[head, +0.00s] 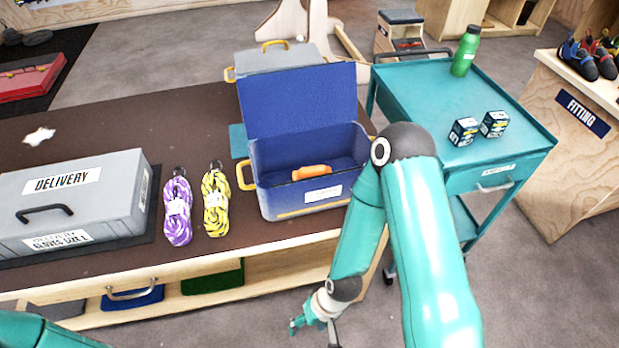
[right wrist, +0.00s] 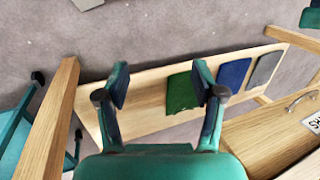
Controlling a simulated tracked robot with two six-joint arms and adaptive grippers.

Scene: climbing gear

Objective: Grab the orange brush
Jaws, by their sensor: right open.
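An orange object, which looks like the orange brush (head: 312,172), lies inside the open blue box (head: 262,197) on the dark bench top. Only its upper part shows above the box's front wall. My right gripper (head: 318,325) is low in front of the bench, well below and apart from the box. In the right wrist view the right gripper (right wrist: 162,85) is open and empty, with the bench's lower shelf beyond it. The orange object does not show in that view. My left gripper is out of view; only a bit of my left arm shows at the bottom left.
A grey delivery case (head: 75,205), a purple rope (head: 178,210) and a yellow rope (head: 216,203) stand left of the box. A teal cart (head: 430,92) with a green bottle (head: 465,52) and two small boxes is at right. Folded cloths (right wrist: 183,92) lie on the lower shelf.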

